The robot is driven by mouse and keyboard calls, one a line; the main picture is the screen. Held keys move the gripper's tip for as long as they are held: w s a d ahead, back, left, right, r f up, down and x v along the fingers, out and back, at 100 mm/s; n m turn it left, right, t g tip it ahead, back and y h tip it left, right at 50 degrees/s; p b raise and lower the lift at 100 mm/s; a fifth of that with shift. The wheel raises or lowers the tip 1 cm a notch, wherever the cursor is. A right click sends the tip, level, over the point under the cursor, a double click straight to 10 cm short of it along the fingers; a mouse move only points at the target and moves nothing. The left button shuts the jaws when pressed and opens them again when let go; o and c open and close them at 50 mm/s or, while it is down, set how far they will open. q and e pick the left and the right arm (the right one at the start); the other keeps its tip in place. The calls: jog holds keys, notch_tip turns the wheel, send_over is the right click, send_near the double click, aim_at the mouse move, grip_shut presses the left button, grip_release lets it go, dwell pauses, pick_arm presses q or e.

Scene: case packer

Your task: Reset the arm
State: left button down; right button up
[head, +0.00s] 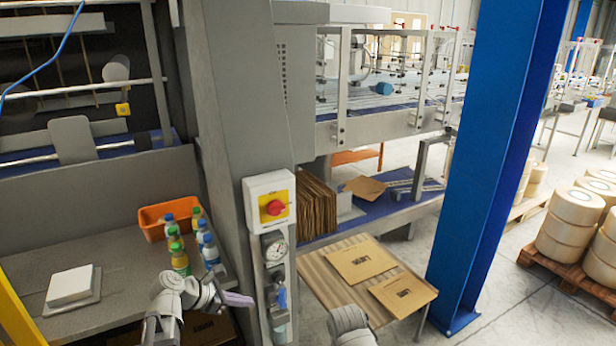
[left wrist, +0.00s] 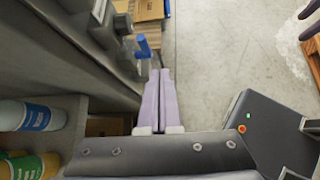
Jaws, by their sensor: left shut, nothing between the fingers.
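My left gripper (head: 238,299) is in the head view, low and left of centre, with its purple fingers in front of the grey machine column, near the right edge of the grey work shelf. In the left wrist view its two fingers (left wrist: 158,100) lie together, shut and empty, pointing away over the floor. My right arm shows only as a grey link at the bottom of the head view; its gripper is not seen.
Several bottles (head: 179,258) stand by an orange bin (head: 152,222) on the shelf, close left of my left gripper. A red switch (head: 273,208) is on the column. Flat cartons (head: 360,262) lie on a table at the right. A blue post (head: 490,170) stands beyond.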

pick_arm(q)
jog(key=s+d+f+m+g+y, duration=0.3)
jog(key=s+d+m, duration=0.5)
jog(key=m, duration=0.6)
jog(key=s+d+f+m+g+y, duration=0.3)
jog(key=s+d+m+y, duration=0.3)
jog(key=m, duration=0.8)
jog(key=shift+s+d+f+m+g, duration=0.3)
jog(key=shift+s+d+f, duration=0.55)
jog(key=shift+s, duration=0.3)
